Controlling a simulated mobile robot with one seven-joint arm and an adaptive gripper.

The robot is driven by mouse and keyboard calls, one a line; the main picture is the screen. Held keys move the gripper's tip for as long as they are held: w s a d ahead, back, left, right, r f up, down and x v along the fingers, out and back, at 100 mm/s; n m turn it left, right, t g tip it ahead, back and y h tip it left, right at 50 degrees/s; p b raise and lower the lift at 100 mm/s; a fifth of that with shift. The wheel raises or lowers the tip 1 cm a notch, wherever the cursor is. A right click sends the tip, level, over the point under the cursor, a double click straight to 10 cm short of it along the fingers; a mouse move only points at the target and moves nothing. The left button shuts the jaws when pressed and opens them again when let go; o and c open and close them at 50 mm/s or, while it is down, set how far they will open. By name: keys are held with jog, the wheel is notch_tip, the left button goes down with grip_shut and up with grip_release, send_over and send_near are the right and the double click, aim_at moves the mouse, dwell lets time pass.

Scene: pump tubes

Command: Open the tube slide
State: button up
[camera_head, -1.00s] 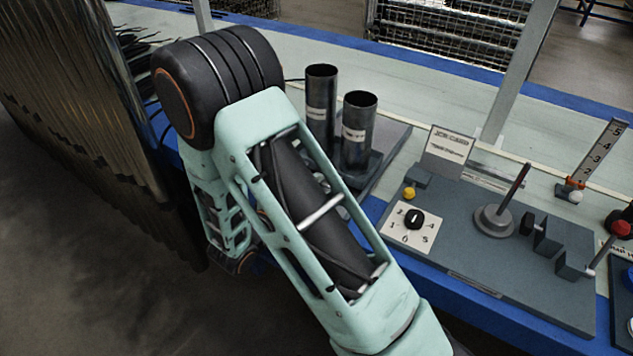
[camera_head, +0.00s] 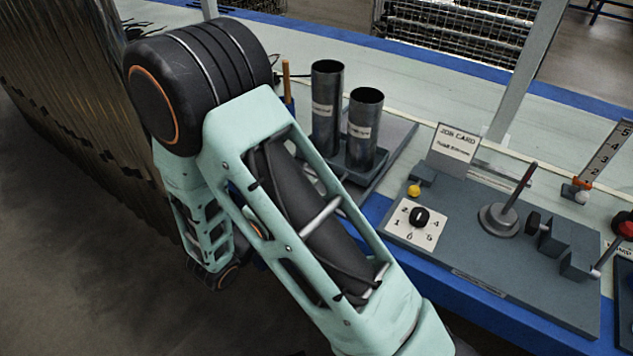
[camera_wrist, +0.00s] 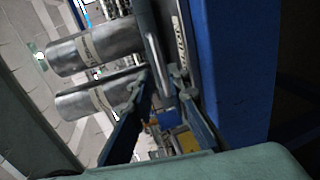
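Two dark metal tubes with white labels, the back one (camera_head: 326,112) and the front one (camera_head: 363,135), stand upright on a grey base plate (camera_head: 398,150) left of the job card. In the wrist view the tubes (camera_wrist: 92,47) lie sideways at the left, with the second tube (camera_wrist: 98,98) below. My gripper (camera_wrist: 162,84) shows its two fingers spread apart in the wrist view. A grey metal bar (camera_wrist: 154,45) reaches down between the fingertips; contact cannot be told. In the head view my arm hides the gripper and the lower left of the tube stand.
A grey panel with a numbered dial (camera_head: 420,217), a yellow knob (camera_head: 414,190), a job card (camera_head: 455,145) and a rod on a round base (camera_head: 499,220) stands at the right. An orange-brown stick (camera_head: 287,82) rises behind my arm. The blue bench edge (camera_wrist: 240,70) is close beside my gripper.

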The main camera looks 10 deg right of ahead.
jog(key=v, duration=0.6)
jog(key=shift+s+a, duration=0.2)
